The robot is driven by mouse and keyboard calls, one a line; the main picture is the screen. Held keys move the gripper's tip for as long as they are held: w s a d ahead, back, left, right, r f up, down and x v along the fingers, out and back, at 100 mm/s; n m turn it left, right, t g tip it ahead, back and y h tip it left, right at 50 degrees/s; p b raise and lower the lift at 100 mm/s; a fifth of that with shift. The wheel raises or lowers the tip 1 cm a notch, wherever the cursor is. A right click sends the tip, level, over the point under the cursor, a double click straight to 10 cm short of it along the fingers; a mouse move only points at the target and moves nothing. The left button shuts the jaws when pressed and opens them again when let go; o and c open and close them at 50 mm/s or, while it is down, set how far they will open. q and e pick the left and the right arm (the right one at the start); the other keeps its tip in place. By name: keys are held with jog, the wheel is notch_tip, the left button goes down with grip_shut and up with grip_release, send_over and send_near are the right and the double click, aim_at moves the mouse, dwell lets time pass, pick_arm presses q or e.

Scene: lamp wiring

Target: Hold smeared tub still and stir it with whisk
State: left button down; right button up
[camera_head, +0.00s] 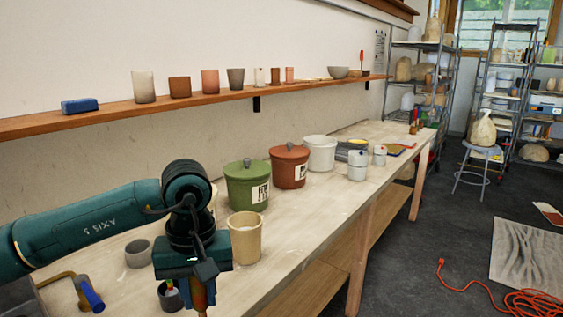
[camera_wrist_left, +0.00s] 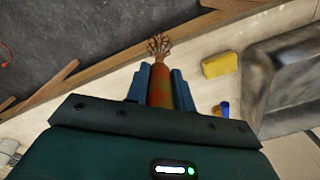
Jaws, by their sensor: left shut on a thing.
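My left gripper (camera_head: 198,280) points down over the near part of the workbench and is shut on the whisk. In the left wrist view, the whisk's orange-red handle (camera_wrist_left: 161,92) sits between the two blue fingers, and its wire head (camera_wrist_left: 160,46) sticks out beyond them. A beige open tub (camera_head: 246,246) stands upright just right of the gripper, apart from it. It may be the smeared tub, but smears are too small to tell. The whisk's wire head is cut off by the bottom edge of the head view. My right gripper is in neither view.
A green lidded jar (camera_head: 245,190), a brown lidded jar (camera_head: 289,168) and a white bucket (camera_head: 320,154) stand farther along the bench. A grey cup (camera_head: 138,254) stands left of my gripper. The left wrist view shows a yellow block (camera_wrist_left: 219,64) and a metal basin (camera_wrist_left: 275,100).

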pick_arm(q)
jog(key=s+d+f+m, duration=0.3)
jog(key=s+d+f, duration=0.2)
jog(key=f, duration=0.3)
jog(key=shift+s+d+f, duration=0.15)
jog(key=shift+s+d, duration=0.2)
jog(key=shift+d, duration=0.35)
